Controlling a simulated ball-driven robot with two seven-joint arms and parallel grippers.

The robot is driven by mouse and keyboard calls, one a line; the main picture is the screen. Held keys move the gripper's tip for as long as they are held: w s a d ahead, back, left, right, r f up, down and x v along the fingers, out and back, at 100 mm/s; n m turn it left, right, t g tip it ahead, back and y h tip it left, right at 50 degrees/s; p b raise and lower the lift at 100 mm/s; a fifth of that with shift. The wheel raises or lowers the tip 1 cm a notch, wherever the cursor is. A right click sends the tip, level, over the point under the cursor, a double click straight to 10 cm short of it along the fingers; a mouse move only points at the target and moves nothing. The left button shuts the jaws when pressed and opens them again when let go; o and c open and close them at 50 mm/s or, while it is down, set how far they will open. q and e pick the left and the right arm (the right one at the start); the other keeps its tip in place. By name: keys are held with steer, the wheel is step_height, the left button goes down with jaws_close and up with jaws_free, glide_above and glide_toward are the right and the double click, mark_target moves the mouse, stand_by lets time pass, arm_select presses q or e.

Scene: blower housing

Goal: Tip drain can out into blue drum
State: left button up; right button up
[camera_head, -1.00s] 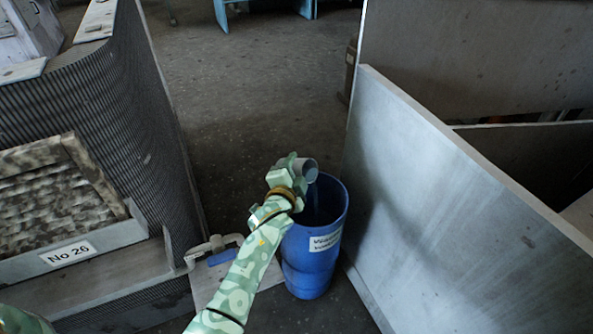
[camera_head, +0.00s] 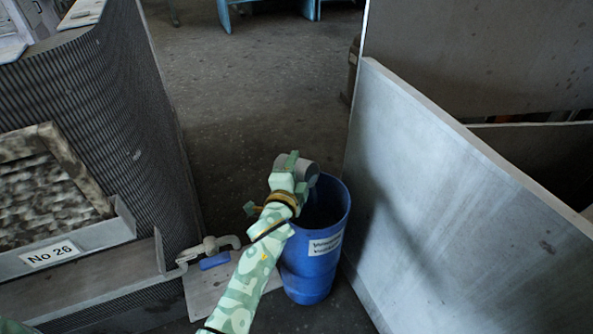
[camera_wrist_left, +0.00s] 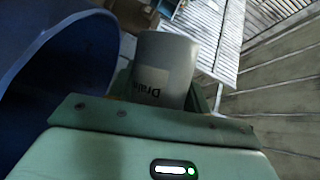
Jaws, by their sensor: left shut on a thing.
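In the left wrist view the can (camera_wrist_left: 178,60) shows a label reading "Drain" between the fingers. The blue drum (camera_head: 308,272) stands upright and open on the floor, with a white label on its side. Its wall also shows in the left wrist view (camera_wrist_left: 45,55). The can's inside and the drum's bottom are hidden. My right gripper is not in view.
A grey panel (camera_head: 450,200) stands close to the drum's right. A ribbed housing (camera_head: 130,150) marked "No 26" stands at the left. A pipe with a blue-handled valve (camera_head: 214,260) sits left of the drum above a plate (camera_head: 208,288).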

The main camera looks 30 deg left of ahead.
arm_select(q)
steer(key=shift+d+r+m+b, duration=0.15)
steer(key=shift+d+m+b, duration=0.05)
steer(key=shift+m+b, duration=0.45)
steer(key=shift+d+r+m+t+b, duration=0.1)
steer(key=shift+r+m+t+b, duration=0.2)
steer(key=shift+m+t+b, duration=0.2)
steer(key=shift+d+r+m, duration=0.15)
steer(key=shift+r+m, duration=0.25)
steer(key=shift+m, duration=0.35)
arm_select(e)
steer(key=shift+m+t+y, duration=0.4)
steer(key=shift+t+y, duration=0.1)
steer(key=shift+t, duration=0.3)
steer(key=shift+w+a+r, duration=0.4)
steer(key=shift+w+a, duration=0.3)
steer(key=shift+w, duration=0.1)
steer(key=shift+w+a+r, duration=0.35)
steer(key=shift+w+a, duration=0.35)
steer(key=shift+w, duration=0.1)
arm_select(q)
steer(key=shift+s+r, duration=0.1)
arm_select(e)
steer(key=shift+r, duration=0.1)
